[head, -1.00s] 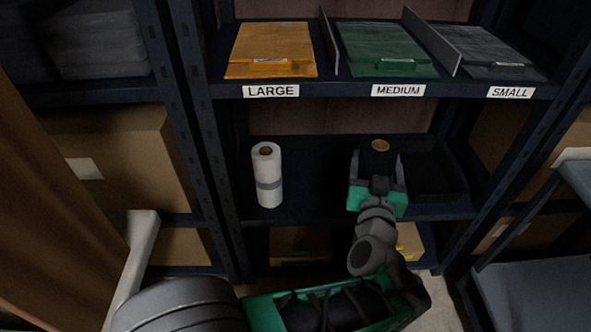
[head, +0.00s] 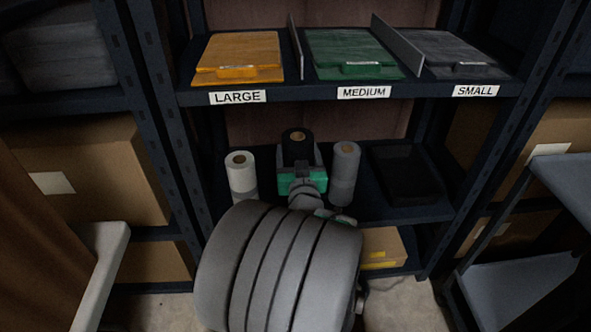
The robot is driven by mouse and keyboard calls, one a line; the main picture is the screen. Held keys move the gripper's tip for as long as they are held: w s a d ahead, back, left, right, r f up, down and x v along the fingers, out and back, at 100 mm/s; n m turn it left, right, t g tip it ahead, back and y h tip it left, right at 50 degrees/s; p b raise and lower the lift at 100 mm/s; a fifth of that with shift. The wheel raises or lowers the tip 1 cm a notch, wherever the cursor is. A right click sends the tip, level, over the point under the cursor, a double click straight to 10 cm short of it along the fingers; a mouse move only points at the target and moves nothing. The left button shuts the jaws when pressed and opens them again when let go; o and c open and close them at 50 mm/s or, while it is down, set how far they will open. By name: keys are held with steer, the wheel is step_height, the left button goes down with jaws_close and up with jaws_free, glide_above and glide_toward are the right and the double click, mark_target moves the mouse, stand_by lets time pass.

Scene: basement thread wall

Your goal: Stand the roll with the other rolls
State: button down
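A black roll (head: 298,142) with a brown core is upright in my gripper (head: 300,168). The gripper's green-and-grey fingers close around it, and its lower part is hidden, so I cannot tell whether it touches the shelf. A white roll (head: 241,172) stands on the middle shelf to its left, its lower part cut off by my arm. A grey roll (head: 344,172) stands to its right. The black roll is between the two, with small gaps showing in this view.
A black tray (head: 405,188) sits right of the rolls on the same shelf (head: 390,214). The upper shelf, labelled LARGE, MEDIUM and SMALL, holds orange (head: 238,55), green (head: 352,50) and grey (head: 465,50) stacks above. A cardboard box (head: 382,248) lies below.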

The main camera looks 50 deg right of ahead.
steer(key=w+d+f+b, duration=0.3)
steer(key=f+b, duration=0.1)
steer(key=f, duration=0.5)
steer(key=shift+w, duration=0.2)
steer(key=shift+c, duration=0.7)
jaws_free()
steer(key=shift+f, duration=0.1)
steer(key=b+v, duration=0.1)
steer(key=v, duration=1.1)
steer(key=shift+r, duration=0.2)
steer(key=shift+d, duration=0.1)
